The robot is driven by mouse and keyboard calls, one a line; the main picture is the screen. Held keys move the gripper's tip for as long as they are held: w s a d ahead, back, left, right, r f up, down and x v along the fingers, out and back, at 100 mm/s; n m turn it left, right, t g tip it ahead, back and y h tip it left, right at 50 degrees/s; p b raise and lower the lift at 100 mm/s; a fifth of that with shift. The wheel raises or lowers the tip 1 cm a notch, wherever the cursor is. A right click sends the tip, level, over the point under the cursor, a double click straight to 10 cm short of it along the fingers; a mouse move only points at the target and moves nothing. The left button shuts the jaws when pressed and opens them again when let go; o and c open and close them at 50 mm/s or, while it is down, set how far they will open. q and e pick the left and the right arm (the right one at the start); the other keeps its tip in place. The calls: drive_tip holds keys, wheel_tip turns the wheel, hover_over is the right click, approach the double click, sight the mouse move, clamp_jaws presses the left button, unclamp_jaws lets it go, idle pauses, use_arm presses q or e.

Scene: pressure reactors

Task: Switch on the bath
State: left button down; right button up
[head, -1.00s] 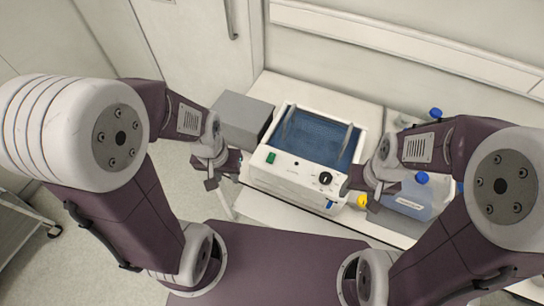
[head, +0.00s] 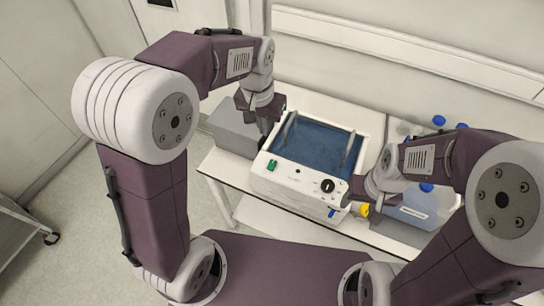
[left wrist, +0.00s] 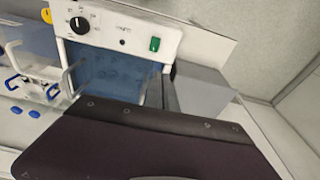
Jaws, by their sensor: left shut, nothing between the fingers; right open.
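The bath (head: 285,188) is a white box with an open basin of blue water. Its front panel has a green switch (head: 272,165) at the left and a black knob (head: 327,186) at the right. The left wrist view shows the same green switch (left wrist: 154,43) and knob (left wrist: 79,25). My left gripper (head: 263,140) is shut and empty, by the bath's left side and behind the switch, apart from it. My right gripper (head: 354,193) is open beside the bath's front right corner, close to the knob. Its fingertips are partly hard to make out.
A grey box (head: 229,128) stands left of the bath, close to my left gripper. Blue-capped bottles (head: 410,213) and a yellow item (head: 364,210) are at the right. The white bench (head: 222,172) has a bare strip left of the bath.

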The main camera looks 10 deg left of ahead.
sight(272, 159)
use_arm(q)
drive_tip(key=shift+s+d+f, duration=0.35)
drive_tip(key=shift+d+f, duration=0.1)
drive_tip(key=shift+d, duration=0.2)
drive_tip(key=shift+f, duration=0.1)
drive_tip(key=f, duration=0.4)
drive_tip(key=w+f, duration=0.1)
drive_tip(key=f, duration=0.4)
drive_tip(key=w+f, duration=0.1)
drive_tip(key=f, duration=0.3)
drive_tip(key=shift+d+f+p, duration=0.25)
drive_tip(key=shift+f+p, duration=0.05)
drive_tip(key=shift+f, duration=0.1)
